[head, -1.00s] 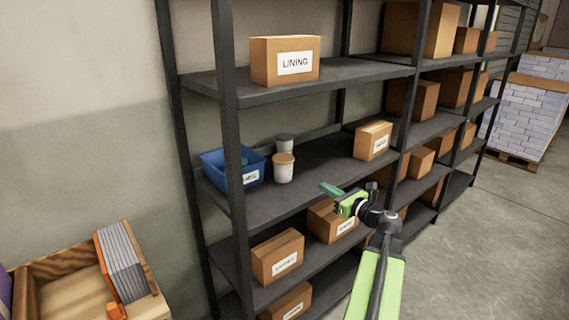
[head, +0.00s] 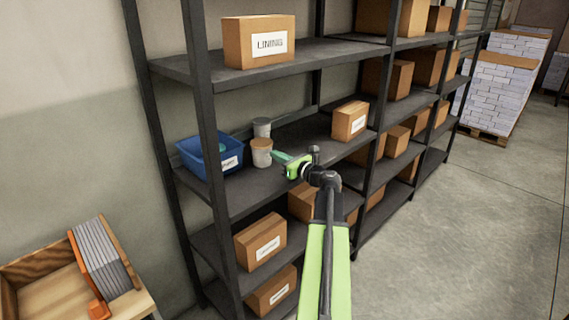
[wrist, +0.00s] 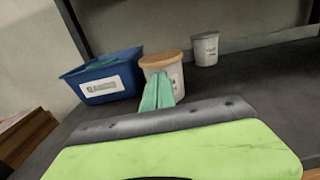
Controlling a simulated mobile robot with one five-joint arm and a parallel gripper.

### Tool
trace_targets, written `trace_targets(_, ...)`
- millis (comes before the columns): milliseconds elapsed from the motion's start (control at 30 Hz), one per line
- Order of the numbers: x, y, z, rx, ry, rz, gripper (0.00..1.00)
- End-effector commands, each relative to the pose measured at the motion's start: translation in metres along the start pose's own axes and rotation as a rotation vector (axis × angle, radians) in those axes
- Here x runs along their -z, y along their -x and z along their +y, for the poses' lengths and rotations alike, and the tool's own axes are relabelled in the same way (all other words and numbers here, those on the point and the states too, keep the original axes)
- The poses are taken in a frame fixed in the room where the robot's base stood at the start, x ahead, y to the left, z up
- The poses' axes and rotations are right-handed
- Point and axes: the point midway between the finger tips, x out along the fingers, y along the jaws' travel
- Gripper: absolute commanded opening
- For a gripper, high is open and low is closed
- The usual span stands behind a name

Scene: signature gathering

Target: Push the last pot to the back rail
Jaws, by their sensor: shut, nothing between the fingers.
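A white pot with a tan lid (head: 262,155) stands upright on the middle shelf, right of the blue bin. It also shows in the wrist view (wrist: 176,71). A second pot with a grey lid (head: 262,127) stands behind it, close to the back rail (wrist: 262,40); it is at the right in the wrist view (wrist: 205,49). My gripper (head: 277,155) is shut and empty, its green fingers pointing at the tan-lidded pot. In the wrist view its fingertips (wrist: 158,78) overlap the pot's lower front. I cannot tell whether they touch it.
The blue bin (head: 205,163) stands just left of the pots. A cardboard box (head: 350,121) sits further right on the same shelf. A dark upright post (head: 206,130) stands at the shelf's front left. The shelf between pots and box is clear.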

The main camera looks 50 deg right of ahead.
Motion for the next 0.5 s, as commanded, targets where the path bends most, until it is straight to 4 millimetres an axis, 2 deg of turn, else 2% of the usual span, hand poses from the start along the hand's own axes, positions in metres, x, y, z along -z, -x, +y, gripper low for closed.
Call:
trace_targets(100, 0.0, -0.015, -0.001, -0.001, 0.0, 0.0, 0.0)
trace_targets(200, 0.0, -0.02, -0.001, 0.001, 0.0, 0.0, 0.0)
trace_targets(500, 0.0, -0.021, -0.001, 0.002, 0.0, 0.0, 0.0)
